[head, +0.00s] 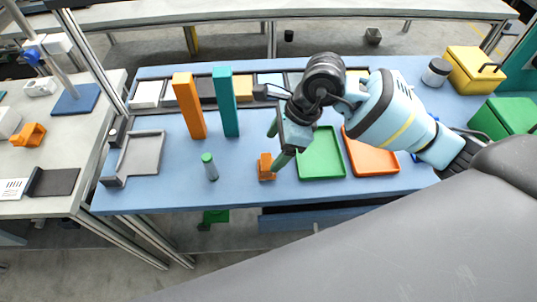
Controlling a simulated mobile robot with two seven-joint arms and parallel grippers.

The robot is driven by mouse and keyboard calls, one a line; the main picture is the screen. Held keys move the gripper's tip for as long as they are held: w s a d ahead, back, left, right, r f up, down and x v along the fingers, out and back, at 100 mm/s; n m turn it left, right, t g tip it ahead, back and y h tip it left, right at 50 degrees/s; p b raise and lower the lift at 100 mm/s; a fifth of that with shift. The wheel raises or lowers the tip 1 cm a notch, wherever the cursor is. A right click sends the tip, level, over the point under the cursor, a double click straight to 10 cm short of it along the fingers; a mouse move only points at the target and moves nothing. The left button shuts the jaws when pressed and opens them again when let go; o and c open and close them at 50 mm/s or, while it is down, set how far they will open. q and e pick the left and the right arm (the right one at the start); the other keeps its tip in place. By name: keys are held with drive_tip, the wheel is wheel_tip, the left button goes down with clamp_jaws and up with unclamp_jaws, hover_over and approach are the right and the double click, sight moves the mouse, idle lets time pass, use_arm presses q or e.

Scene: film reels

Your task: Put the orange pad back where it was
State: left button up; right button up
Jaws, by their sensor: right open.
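No flat orange piece here is clearly a pad. A small orange block-like piece (266,167) stands near the front edge of the blue table, and it may be the task's pad. An orange tray (372,161) lies to the right, partly hidden by my right arm. My left gripper is not in view.
A green tray (321,156) lies beside the orange one. A tall orange block (189,107) and a tall teal block (225,103) stand at the left. A green-capped bottle (210,167) stands near the front. A grey tray (141,154) lies far left.

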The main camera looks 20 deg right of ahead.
drive_tip(key=v, duration=0.5)
drive_tip(key=shift+d+r, duration=0.1)
drive_tip(key=shift+r, duration=0.25)
